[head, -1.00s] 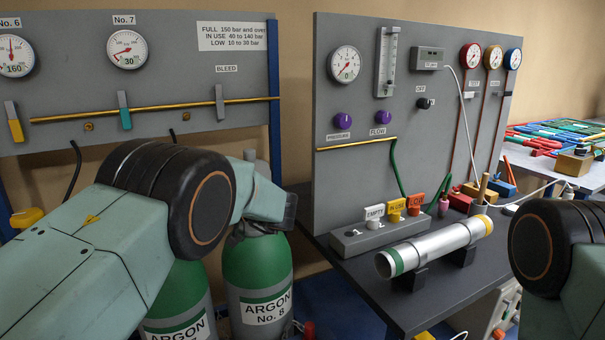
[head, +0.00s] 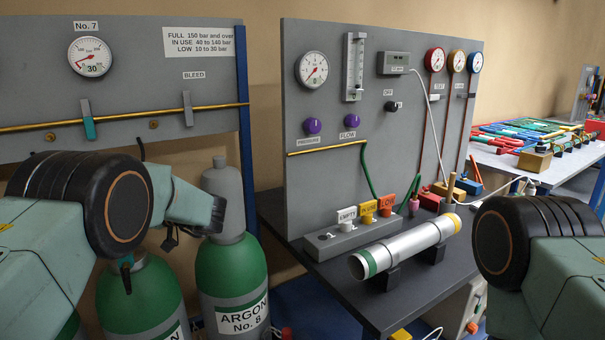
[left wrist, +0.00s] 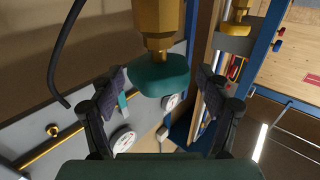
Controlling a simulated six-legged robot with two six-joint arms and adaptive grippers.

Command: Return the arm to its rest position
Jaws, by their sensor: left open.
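My left arm comes in from the left in the head view, in front of the gauge panel (head: 30,90) and over the green argon cylinders (head: 232,275).
A grey bench (head: 340,295) holds a silver tube (head: 405,248) on stands and a block with EMPTY, IN USE and LOW tags (head: 368,210). An upright panel (head: 420,130) stands behind. A table with coloured parts (head: 530,135) is at the back right.

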